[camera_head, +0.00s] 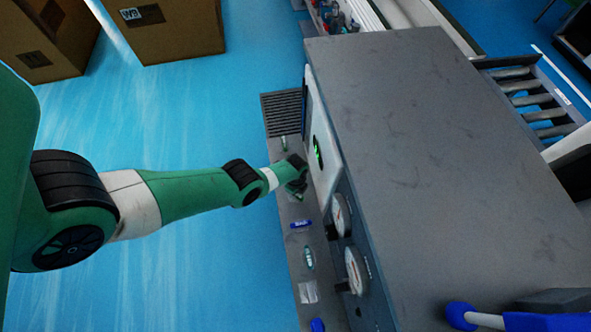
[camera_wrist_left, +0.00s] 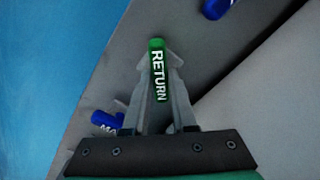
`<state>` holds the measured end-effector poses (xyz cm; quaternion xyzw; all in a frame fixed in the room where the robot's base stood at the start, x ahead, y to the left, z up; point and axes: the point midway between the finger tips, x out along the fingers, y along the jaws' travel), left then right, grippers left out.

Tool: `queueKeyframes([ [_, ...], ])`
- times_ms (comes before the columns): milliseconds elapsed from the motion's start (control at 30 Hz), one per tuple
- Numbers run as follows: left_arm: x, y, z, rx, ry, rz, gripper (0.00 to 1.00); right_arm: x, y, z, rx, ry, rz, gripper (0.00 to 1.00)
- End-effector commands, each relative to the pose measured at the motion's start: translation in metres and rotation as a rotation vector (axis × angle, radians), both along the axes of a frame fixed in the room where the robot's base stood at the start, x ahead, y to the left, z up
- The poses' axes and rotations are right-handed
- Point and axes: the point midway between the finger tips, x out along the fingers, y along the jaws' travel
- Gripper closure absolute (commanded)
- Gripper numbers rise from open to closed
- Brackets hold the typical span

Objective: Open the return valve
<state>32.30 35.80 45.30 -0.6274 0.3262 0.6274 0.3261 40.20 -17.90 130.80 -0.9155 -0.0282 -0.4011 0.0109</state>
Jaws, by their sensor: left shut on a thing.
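The return valve's green handle (camera_wrist_left: 157,70), marked RETURN in white, shows in the left wrist view between the two fingers of my left gripper (camera_wrist_left: 161,68). The fingers are shut on it, one on each side. In the head view my left gripper (camera_head: 298,190) is down at the narrow ledge on the machine's left side, and it hides most of the handle there. The valve body is hidden under the handle. My right gripper does not show.
A blue handle with a partly hidden label (camera_wrist_left: 106,122) lies close to my left fingers. Along the ledge in the head view are another blue handle (camera_head: 301,225) and a green one (camera_head: 308,258).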

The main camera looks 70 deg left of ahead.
Motion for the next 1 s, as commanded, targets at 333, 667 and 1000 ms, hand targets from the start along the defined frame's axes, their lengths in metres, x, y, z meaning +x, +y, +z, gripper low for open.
queueKeyframes([
  [333,0.0008,0.0010,-0.0008,0.000,0.000,0.326,1.00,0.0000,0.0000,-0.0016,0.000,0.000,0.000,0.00],
  [667,0.0014,0.0023,-0.0007,0.000,0.000,0.616,1.00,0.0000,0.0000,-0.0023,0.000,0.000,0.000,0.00],
  [1000,0.0015,0.0030,-0.0007,0.000,0.000,0.799,1.00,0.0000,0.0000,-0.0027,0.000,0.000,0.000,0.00],
])
